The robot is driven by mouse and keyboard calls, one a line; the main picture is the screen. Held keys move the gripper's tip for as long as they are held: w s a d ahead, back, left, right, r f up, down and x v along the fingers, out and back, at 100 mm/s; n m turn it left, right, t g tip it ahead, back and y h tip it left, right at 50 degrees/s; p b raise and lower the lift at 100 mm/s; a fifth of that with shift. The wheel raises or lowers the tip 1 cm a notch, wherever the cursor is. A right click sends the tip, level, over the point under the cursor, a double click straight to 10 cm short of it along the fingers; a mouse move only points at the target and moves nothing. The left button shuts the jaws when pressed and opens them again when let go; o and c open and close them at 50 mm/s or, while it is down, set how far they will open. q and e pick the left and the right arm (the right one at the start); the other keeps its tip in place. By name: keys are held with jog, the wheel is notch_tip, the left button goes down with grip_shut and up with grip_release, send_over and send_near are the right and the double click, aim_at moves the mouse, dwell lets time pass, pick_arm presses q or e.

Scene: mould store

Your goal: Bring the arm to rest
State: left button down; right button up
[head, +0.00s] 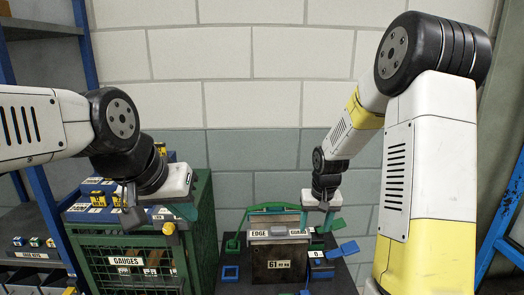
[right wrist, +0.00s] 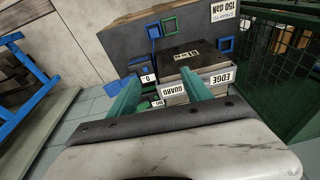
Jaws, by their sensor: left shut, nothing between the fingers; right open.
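My right arm comes in from the right in the head view and bends down. Its gripper (head: 322,219) hangs over the right end of a box labelled EDGE GUARD (head: 279,262). In the right wrist view the green fingers of the right gripper (right wrist: 161,92) are spread with nothing held. The box (right wrist: 200,86) lies just beyond the fingertips; I cannot tell whether they touch it. My left arm reaches in from the left. Its gripper (head: 184,211) is shut and empty above the green cabinet labelled GAUGES (head: 124,261), its fingers partly hidden.
Blue and green square frames, such as one blue frame (head: 231,273), lie around the box on a dark stand. A blue shelf rack (head: 33,225) stands at the left. A blue frame structure (head: 502,225) stands at the right edge. A block wall (head: 250,110) closes the back.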

jog(key=s+r+t, duration=0.2)
jog(key=s+r, duration=0.7)
jog(key=r, duration=0.5)
jog(key=s+a+r+t+y, duration=0.1)
jog(key=s+r, duration=0.2)
jog(key=s, duration=0.4)
jog(key=s+a+r, duration=0.1)
jog(key=s+r, duration=0.3)
jog(key=s, duration=0.2)
jog(key=shift+s+a+n+t+y, duration=0.2)
jog(key=shift+s+n+t+y, duration=0.1)
jog(key=shift+s+t+y, duration=0.1)
